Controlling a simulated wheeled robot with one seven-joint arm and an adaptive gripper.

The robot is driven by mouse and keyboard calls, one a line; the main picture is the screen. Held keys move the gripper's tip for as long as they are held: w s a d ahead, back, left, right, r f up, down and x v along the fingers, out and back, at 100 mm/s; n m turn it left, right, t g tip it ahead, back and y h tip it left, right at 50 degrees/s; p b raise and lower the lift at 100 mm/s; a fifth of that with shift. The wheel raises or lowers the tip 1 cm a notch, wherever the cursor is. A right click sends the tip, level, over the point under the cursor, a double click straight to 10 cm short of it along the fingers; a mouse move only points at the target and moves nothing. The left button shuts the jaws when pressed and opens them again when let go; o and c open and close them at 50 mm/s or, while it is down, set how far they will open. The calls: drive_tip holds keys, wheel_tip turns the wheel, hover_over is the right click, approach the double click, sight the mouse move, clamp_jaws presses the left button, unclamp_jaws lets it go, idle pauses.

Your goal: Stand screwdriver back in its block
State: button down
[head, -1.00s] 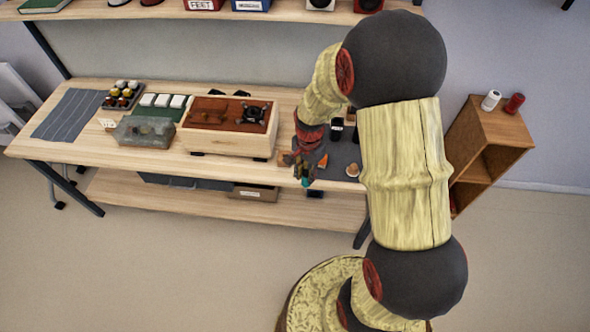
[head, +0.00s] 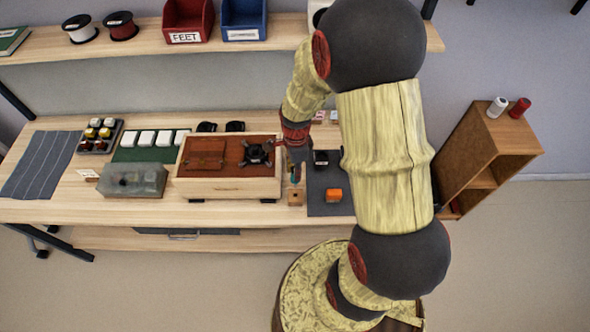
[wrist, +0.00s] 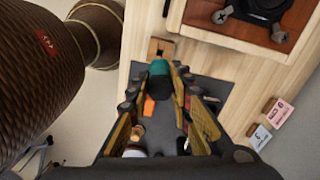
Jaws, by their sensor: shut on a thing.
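My gripper (head: 295,168) is shut on the screwdriver, whose teal handle (wrist: 158,69) shows between the fingertips (wrist: 165,82) in the wrist view. In the head view the screwdriver is small and partly hidden by the gripper. The small wooden block (head: 296,198) stands near the table's front edge, just left of the dark mat. In the wrist view the block (wrist: 166,45) shows a dark hole in its top and lies just beyond the teal handle. The handle appears above or beside the block; I cannot tell whether they touch.
An orange item (head: 334,195) sits on the dark mat (head: 325,209) to the right. A clear box (head: 133,180) is further left. An open wooden cabinet (head: 490,150) stands at the right.

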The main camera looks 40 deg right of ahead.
drive_tip(key=shift+f+b, duration=2)
drive_tip(key=shift+f, duration=0.95)
drive_tip(key=shift+f+b, duration=1.15)
drive_tip(key=shift+f, duration=1.05)
idle(2.4)
drive_tip(key=c, duration=1.5)
unclamp_jaws()
drive_tip(key=shift+c, duration=0.2)
